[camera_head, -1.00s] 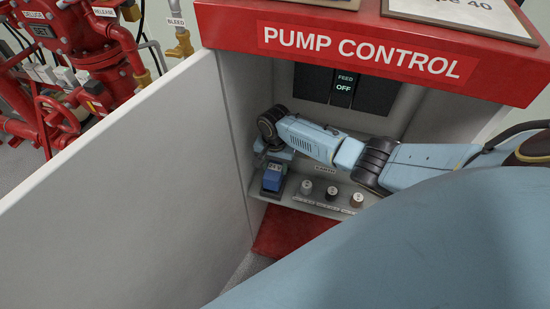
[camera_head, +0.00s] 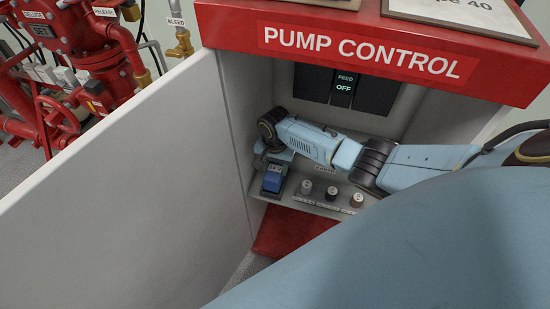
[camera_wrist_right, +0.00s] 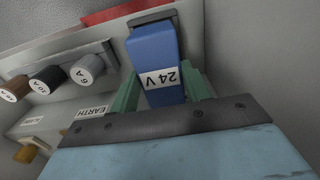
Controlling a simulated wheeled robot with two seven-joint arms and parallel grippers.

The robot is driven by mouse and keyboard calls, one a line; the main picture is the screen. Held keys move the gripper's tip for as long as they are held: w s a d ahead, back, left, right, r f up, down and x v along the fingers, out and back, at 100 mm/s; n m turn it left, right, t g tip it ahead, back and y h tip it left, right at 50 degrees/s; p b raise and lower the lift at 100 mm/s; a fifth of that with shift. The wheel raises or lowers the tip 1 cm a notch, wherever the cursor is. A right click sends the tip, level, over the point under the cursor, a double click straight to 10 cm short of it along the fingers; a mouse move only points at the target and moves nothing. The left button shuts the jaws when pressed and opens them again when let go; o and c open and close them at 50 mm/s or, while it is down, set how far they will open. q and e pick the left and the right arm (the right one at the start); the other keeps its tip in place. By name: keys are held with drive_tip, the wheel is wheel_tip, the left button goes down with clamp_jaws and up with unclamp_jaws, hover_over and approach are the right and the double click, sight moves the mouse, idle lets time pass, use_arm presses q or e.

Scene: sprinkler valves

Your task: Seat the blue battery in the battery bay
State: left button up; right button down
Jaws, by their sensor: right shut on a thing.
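The blue battery (camera_head: 273,181) is at the left end of the shelf inside the pump control cabinet. In the right wrist view the battery (camera_wrist_right: 154,45) shows a white "24 V" label and sits between the green fingers of my right gripper (camera_wrist_right: 160,88), which is shut on it. In the head view my right gripper (camera_head: 277,164) is at the battery's upper end, partly hidden by my arm. A dark frame, seemingly the battery bay (camera_wrist_right: 152,18), borders the battery's far end. I cannot tell how deep the battery sits in it. My left gripper is not in view.
Three round fuses stand on the shelf to the right, the grey one (camera_head: 306,187) nearest the battery. An "EARTH" label (camera_wrist_right: 91,112) is close to my right gripper. The cabinet's left wall, open white door (camera_head: 130,170) and red header (camera_head: 365,50) bound the space.

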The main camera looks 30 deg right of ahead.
drive_tip(key=shift+w+f+b, duration=0.1)
drive_tip(key=shift+f+b, duration=0.3)
drive_tip(key=shift+f, duration=0.2)
drive_tip(key=shift+d+f, duration=0.1)
drive_tip(key=shift+f, duration=0.35)
drive_tip(key=shift+f+b, duration=0.45)
drive_tip(key=shift+b, duration=0.15)
drive_tip(key=c, duration=0.8)
unclamp_jaws()
drive_tip(key=shift+d, duration=0.1)
drive_tip(key=shift+o, duration=0.9)
drive_tip(key=shift+s+f, duration=0.2)
